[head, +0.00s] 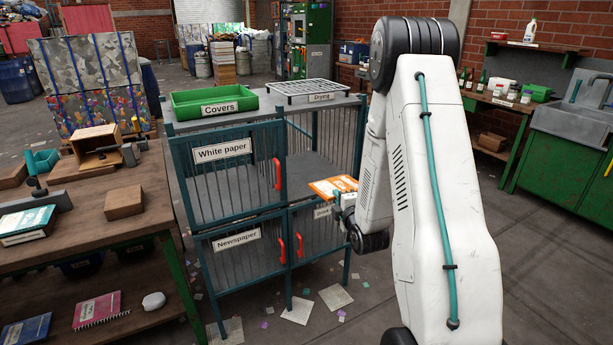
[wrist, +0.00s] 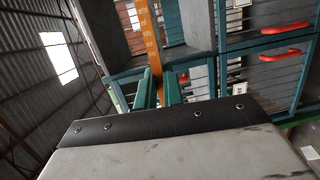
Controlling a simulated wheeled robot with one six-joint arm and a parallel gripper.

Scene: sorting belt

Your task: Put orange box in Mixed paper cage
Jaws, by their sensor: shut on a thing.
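An orange box (head: 333,186), flat and held on edge or tilted, is in my gripper (head: 342,202) in front of the upper right compartment of the cage (head: 325,134). In the wrist view the orange box (wrist: 149,35) stands as a narrow strip between the two green fingers of my gripper (wrist: 159,88), which are shut on it. The upper right compartment shows an open front, with its bare grey floor visible. No label reading Mixed paper can be read; my arm hides part of that side.
The White paper door (head: 223,149) and Newspaper door (head: 236,238) are shut, with red handles. The lower right door (head: 318,234) is shut, its label partly hidden. A green Covers tray (head: 214,100) and a Drying rack (head: 307,88) sit on top. A cluttered workbench (head: 80,217) stands left.

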